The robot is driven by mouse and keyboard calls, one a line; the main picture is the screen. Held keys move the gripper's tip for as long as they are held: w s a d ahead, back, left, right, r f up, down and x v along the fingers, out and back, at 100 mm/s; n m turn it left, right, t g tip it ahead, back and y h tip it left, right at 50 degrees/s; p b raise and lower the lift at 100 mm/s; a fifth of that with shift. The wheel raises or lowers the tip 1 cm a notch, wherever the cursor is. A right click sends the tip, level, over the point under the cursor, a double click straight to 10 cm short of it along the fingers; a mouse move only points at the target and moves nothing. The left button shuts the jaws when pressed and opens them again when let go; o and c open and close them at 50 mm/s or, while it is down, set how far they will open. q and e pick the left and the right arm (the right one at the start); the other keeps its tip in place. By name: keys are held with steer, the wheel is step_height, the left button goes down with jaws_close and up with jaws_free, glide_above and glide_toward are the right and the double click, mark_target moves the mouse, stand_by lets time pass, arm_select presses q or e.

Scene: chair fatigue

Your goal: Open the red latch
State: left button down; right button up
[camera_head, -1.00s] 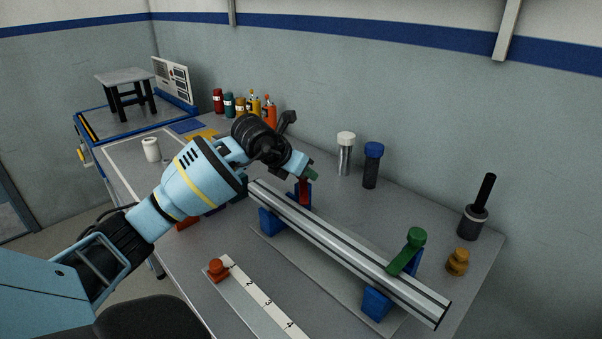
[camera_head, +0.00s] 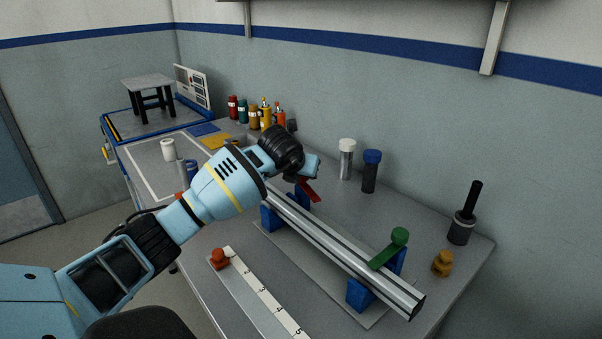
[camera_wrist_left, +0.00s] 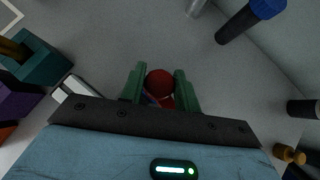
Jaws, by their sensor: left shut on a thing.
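The red latch (camera_head: 310,191) is at the far end of the silver rail (camera_head: 335,248), on the far blue bracket (camera_head: 301,204). Its arm slants down to the right, and its upper end is hidden behind my left gripper. In the left wrist view the latch's round red knob (camera_wrist_left: 160,82) sits between the two green fingers of my left gripper (camera_wrist_left: 160,90). The gripper is shut on it. In the head view the fingertips are mostly hidden by the wrist. My right gripper is not in view.
A green latch (camera_head: 390,247) lies across the rail's near end. A white-capped cylinder (camera_head: 347,160) and a blue-capped one (camera_head: 371,172) stand behind the rail. Several bottles (camera_head: 254,115) stand at the back left. A numbered strip (camera_head: 262,290) lies in front.

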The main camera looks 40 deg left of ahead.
arm_select(q)
steer(key=shift+n+g+y, duration=0.6)
steer(key=shift+n+y, duration=0.4)
steer(key=shift+n, duration=0.5)
steer(key=shift+p, duration=0.3)
steer(key=c, duration=1)
jaws_free()
steer(key=shift+c, duration=0.2)
steer(key=v, duration=0.7)
steer(key=shift+s+d+r, duration=0.2)
steer(key=shift+r, duration=0.1)
steer(key=shift+f, duration=0.1)
